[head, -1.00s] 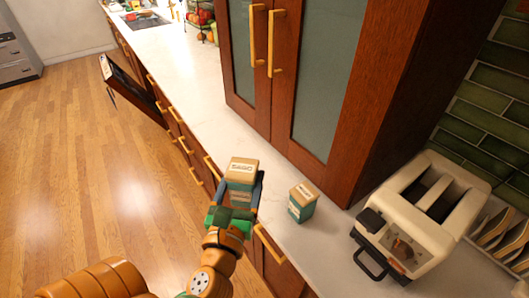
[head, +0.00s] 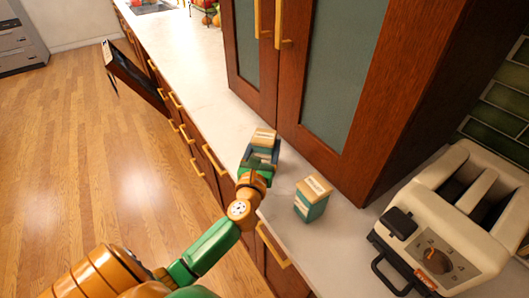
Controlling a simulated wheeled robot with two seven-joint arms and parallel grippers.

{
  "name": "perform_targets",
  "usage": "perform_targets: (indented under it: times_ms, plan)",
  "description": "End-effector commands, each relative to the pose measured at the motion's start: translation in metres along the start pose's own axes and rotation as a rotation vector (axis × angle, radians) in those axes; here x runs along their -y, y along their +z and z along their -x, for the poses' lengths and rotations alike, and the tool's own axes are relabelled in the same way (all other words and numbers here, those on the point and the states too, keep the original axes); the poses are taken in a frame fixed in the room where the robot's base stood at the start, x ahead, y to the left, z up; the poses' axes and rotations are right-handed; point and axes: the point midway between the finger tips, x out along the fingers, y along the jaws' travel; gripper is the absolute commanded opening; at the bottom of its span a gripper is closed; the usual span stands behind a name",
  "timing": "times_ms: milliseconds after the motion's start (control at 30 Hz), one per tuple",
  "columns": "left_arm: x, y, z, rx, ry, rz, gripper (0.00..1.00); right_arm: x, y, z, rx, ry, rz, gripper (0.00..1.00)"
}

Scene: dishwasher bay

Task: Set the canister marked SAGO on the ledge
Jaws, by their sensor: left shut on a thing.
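The canister marked SAGO (head: 264,138) has a tan lid and a teal body; its lettering is too small to read clearly now. My left gripper (head: 261,156) is shut on it, with the fingers on either side of its body. It is over the white counter (head: 205,88), in front of the brown cabinet; I cannot tell whether its base touches the counter. A second tan-lidded teal canister (head: 312,198) stands upright on the counter to the right, apart from the gripper. I see no separate ledge for certain. My right gripper is not in view.
The tall cabinet (head: 375,110) with glass doors stands behind the canisters. A cream toaster (head: 445,225) fills the right side. Drawers with yellow handles (head: 215,160) line the counter front, and a dark appliance door (head: 133,77) hangs open.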

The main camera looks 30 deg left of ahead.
Motion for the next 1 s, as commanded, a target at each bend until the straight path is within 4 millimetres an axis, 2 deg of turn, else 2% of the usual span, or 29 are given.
perform_targets:
  times_ms: [33, 367, 400, 467, 767, 867, 1000]
  plan:
    - [0.000, -0.006, 0.000, 0.000, 0.000, -0.001, 0.00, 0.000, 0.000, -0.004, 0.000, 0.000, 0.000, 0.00]
    - [0.000, -0.008, 0.000, 0.001, 0.000, 0.000, 0.00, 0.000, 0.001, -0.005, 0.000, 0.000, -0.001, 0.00]
    - [0.000, -0.007, 0.001, 0.001, 0.000, 0.000, 0.82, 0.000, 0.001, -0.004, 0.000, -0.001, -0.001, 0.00]
    - [0.000, -0.007, 0.001, 0.001, 0.000, 0.000, 0.98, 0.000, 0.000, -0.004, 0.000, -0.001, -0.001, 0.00]
    - [0.000, -0.004, 0.002, 0.000, -0.001, 0.000, 1.00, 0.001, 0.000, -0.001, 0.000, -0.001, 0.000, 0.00]
    - [0.001, -0.006, 0.019, -0.001, -0.003, 0.000, 1.00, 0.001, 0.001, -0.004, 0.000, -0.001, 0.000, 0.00]
    - [0.000, -0.008, 0.054, -0.003, -0.001, 0.002, 1.00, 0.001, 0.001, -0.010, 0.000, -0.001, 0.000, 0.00]
